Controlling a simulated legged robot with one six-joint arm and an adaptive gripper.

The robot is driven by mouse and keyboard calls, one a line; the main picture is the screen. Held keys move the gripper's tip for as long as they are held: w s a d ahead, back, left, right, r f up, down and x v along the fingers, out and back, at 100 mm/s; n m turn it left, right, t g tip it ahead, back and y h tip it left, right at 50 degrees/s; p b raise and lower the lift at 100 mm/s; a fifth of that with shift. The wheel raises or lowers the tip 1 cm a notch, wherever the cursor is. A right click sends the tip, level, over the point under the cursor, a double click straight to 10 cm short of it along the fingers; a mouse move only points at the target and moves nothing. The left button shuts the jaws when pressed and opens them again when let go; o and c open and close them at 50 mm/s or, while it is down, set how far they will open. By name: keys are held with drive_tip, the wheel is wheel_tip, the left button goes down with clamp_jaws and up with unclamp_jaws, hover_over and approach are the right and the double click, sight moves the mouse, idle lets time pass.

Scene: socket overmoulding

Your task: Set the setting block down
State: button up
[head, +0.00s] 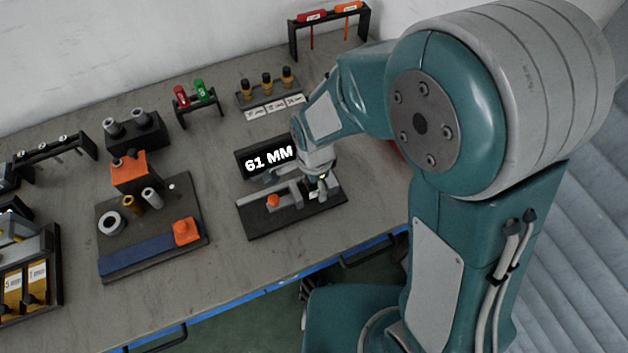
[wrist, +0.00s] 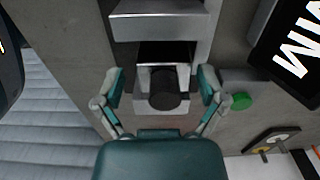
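A grey metal block with a round black knob (wrist: 163,88), which I take for the setting block, lies between my fingers in the wrist view. My gripper (wrist: 160,85) is open, with one finger on each side and a small gap showing to the block. In the head view my gripper (head: 316,182) is low over the right part of a black base plate (head: 255,224) on the bench. There it hides most of the block. I cannot tell whether the block rests fully on the plate. A grey metal bar (wrist: 155,25) lies just beyond the block in the wrist view.
A display reading 61 MM (head: 268,160) stands behind the plate. A dark board (head: 180,258) with orange blocks and rings is to the left. Racks with red and green handles (head: 190,93) and yellow-black pieces (head: 267,83) stand behind. Bare bench (head: 222,205) separates the board and plate.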

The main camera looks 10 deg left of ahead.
drive_tip(key=shift+a, duration=0.15)
drive_tip(key=shift+a+r, duration=0.1)
drive_tip(key=shift+r, duration=0.05)
wheel_tip(320, 180, up, 12)
drive_tip(key=shift+f, duration=0.1)
drive_tip(key=s+d+r+n+t, duration=0.2)
drive_tip(key=s+d+r+n, duration=0.2)
drive_tip(key=d, duration=0.6)
drive_tip(key=s+d+r+n+t, duration=0.3)
drive_tip(key=d+r+n, duration=0.4)
drive_tip(key=d, duration=0.3)
drive_tip(key=shift+s+d+r+t, duration=0.15)
drive_tip(key=shift+s+d+t, duration=0.15)
drive_tip(key=shift+s, duration=0.4)
